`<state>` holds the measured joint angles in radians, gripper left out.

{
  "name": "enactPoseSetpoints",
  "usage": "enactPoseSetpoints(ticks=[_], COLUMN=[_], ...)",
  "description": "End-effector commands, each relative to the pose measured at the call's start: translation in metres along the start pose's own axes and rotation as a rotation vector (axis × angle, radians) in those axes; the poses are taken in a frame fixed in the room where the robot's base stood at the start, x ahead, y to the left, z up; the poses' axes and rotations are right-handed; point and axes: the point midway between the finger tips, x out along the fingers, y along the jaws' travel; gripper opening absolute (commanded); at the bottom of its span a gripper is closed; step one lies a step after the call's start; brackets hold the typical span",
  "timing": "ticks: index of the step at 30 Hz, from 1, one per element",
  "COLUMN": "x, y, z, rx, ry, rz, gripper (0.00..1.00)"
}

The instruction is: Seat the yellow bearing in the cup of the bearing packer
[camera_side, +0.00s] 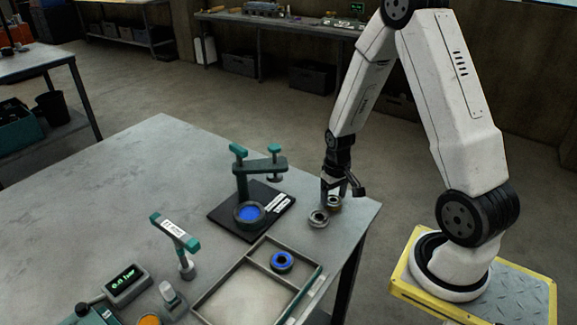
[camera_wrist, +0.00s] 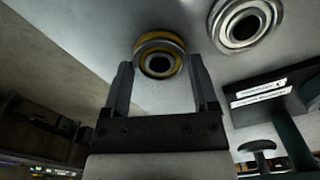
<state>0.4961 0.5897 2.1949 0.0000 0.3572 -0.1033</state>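The yellow bearing (camera_wrist: 159,55), a ring with a yellow band and a dark bore, shows at my fingertips in the wrist view. It also shows small in the side view (camera_side: 334,203), near the table's right corner. My gripper (camera_wrist: 160,62) points down there with a finger on either side of the bearing. The fingers look level with its sides, but whether they press on it is unclear. The bearing packer (camera_side: 262,165) stands to the left on a black base, with a teal-handled clamp arm. Its round cup (camera_side: 249,214) shows blue inside.
A larger silver bearing (camera_side: 318,217) lies close beside the yellow one, also in the wrist view (camera_wrist: 243,22). A blue bearing (camera_side: 282,262) lies in a divided tray (camera_side: 214,287). A teal-handled tool (camera_side: 176,232) and a pressure display (camera_side: 127,284) stand further left. The table's back left is clear.

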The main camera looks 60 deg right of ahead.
Motion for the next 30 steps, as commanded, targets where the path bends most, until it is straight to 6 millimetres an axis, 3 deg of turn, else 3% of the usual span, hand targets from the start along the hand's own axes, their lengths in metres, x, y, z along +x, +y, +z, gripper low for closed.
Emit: enactPoseSetpoints(ticks=[1,2,3,30], x=[0.0,0.0,0.0,-0.032], y=[0.0,0.0,0.0,0.0], z=[0.0,0.0,0.0,-0.001], rx=[0.0,0.0,0.0,0.0], ry=[0.0,0.0,0.001,0.002], rz=[0.0,0.0,0.0,0.0], gripper=[0.27,0.18,0.16,0.16])
